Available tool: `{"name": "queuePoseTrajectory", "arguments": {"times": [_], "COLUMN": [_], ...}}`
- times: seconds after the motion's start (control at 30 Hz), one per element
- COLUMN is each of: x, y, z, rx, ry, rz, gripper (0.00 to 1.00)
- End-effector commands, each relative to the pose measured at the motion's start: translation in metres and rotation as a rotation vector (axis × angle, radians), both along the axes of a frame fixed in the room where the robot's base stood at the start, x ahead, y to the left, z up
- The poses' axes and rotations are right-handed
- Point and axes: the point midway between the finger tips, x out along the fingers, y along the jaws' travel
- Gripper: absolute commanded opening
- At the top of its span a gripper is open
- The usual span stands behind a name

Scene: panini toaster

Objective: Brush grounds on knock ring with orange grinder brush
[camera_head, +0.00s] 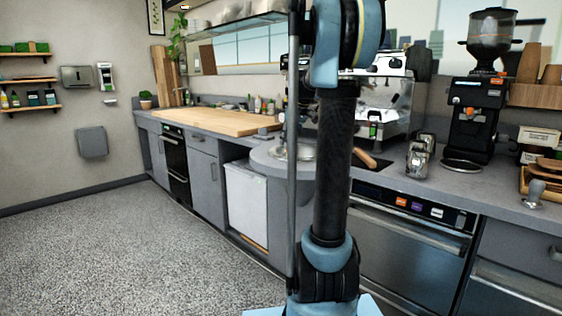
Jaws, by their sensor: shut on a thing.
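My gripper is outside the picture; only links of my arm show, rising through the middle and blocking part of the counter. A black coffee grinder (477,112) with a clear hopper stands on the right counter. A dark-rimmed round tray (462,165) lies at its foot. A shiny metal round piece (297,151) sits on the rounded counter part, partly behind my arm; I cannot tell whether it is the knock ring. I cannot make out the orange brush or any grounds.
A steel espresso machine (388,102) stands behind my arm. Metal pitchers (419,158) and a tamper (535,193) are on the right counter (440,184). A wooden board (225,121) covers the left counter. The grey floor (130,240) at left is clear.

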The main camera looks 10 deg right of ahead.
Motion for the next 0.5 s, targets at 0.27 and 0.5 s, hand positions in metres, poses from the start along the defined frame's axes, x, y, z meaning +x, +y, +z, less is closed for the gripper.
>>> {"name": "queuePoseTrajectory", "arguments": {"times": [0.27,0.5], "x": [0.0,0.0], "y": [0.0,0.0], "z": [0.002,0.019], "rx": [0.0,0.0], "ry": [0.0,0.0], "rz": [0.0,0.0], "gripper": [0.0,0.0]}}
